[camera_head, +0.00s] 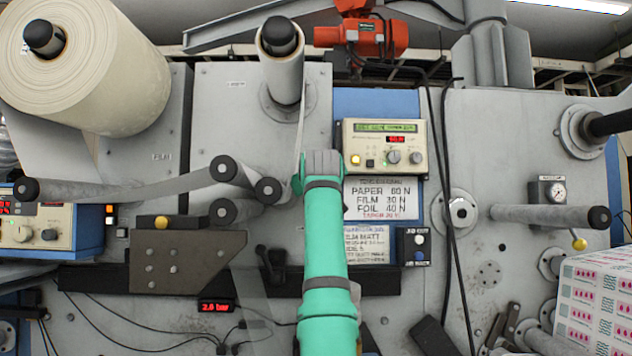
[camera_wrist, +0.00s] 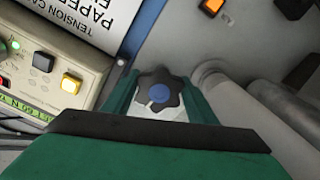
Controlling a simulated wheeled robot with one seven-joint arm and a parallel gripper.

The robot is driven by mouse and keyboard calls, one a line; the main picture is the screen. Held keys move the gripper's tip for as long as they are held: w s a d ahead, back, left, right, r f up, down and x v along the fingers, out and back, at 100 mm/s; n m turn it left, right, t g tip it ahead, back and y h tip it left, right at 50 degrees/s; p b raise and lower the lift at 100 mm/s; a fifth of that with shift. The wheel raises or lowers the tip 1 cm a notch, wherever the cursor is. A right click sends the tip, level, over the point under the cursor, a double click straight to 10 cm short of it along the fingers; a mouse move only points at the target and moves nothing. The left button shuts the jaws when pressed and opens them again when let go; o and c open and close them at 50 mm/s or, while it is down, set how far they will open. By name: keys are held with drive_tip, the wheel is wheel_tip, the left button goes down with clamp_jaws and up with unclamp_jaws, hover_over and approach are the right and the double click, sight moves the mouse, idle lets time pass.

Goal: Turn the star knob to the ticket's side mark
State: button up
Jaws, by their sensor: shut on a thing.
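The star knob (camera_wrist: 160,94) is black with a blue centre cap and shows in the middle of the wrist view. My gripper (camera_wrist: 161,88) has one green finger on each side of it and is shut on it. The finger contact is partly hidden by the gripper body. In the head view, my arm hides the knob, and my gripper's fingertips cannot be seen. A ticket (camera_head: 367,244) is on the panel right of my arm, its left part covered. One line ends in "MATT"; the side mark is too small to read.
A tension card (camera_head: 385,197) listing paper, film and foil hangs above the ticket, under a controller box (camera_head: 384,147). In the wrist view, grey rollers (camera_wrist: 225,85) run close to the right finger. A black and blue button box (camera_head: 413,246) is beside the ticket.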

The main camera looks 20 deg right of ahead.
drive_tip(key=m, duration=0.6)
drive_tip(key=shift+w+a+f, duration=0.1)
drive_tip(key=shift+a+f, duration=0.05)
idle(0.3)
drive_tip(key=shift+m, duration=0.3)
drive_tip(key=o, duration=0.8)
drive_tip(key=shift+s, duration=0.2)
drive_tip(key=shift+v, duration=5.25)
drive_tip(key=shift+a, duration=0.1)
